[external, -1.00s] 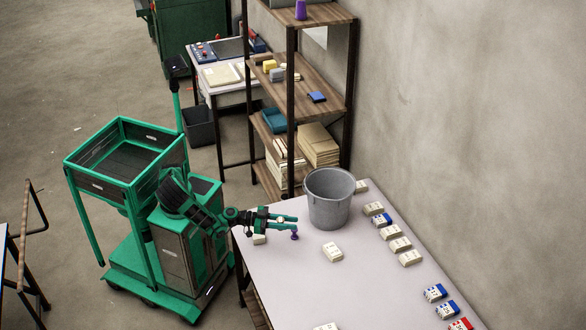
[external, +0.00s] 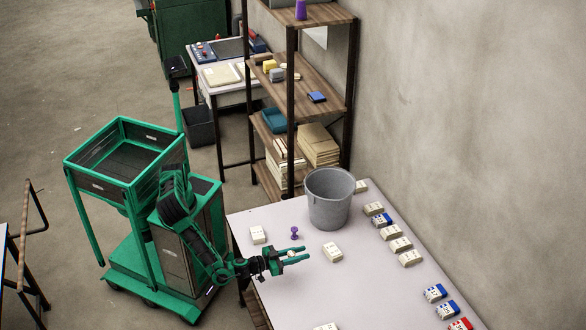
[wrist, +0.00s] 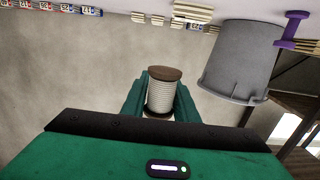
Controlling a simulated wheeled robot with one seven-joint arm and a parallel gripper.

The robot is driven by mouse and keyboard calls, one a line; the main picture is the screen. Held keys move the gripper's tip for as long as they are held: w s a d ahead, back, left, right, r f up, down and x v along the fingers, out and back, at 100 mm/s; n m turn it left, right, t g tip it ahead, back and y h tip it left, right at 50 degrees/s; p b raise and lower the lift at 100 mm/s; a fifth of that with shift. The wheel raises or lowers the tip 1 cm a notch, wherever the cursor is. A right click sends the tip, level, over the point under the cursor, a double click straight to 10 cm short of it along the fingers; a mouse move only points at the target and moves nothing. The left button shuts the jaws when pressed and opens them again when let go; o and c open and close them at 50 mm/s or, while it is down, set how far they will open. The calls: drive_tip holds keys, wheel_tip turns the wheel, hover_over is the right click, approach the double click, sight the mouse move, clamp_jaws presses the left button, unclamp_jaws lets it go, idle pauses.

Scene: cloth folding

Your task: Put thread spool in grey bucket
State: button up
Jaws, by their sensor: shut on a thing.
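My gripper (external: 298,253) is shut on a thread spool with pale thread and brown ends. In the wrist view the spool (wrist: 162,92) sits between the two green fingers (wrist: 160,100). In the external view it is a small pale spot (external: 290,254) between the fingers, over the table's left part. The grey bucket (external: 329,200) stands upright on the table, up and right of my gripper and apart from it. It also shows in the wrist view (wrist: 238,62), inverted at the upper right. The bucket's inner floor is hidden.
A small purple spool-shaped thing (external: 295,234) stands on the table (external: 350,285) between my gripper and the bucket. A shelf unit (external: 291,110) stands behind the bucket.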

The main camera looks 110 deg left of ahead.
hover_over(296, 297)
wheel_tip(296, 297, down, 7)
drive_tip(key=shift+s+a, duration=0.1)
drive_tip(key=shift+a, duration=0.05)
drive_tip(key=shift+f, duration=1.85)
drive_tip(key=shift+f, duration=0.1)
drive_tip(key=o, duration=1)
drive_tip(key=shift+f, duration=0.1)
drive_tip(key=shift+o, duration=0.2)
drive_tip(key=shift+o, duration=0.6)
drive_tip(key=v, duration=1.1)
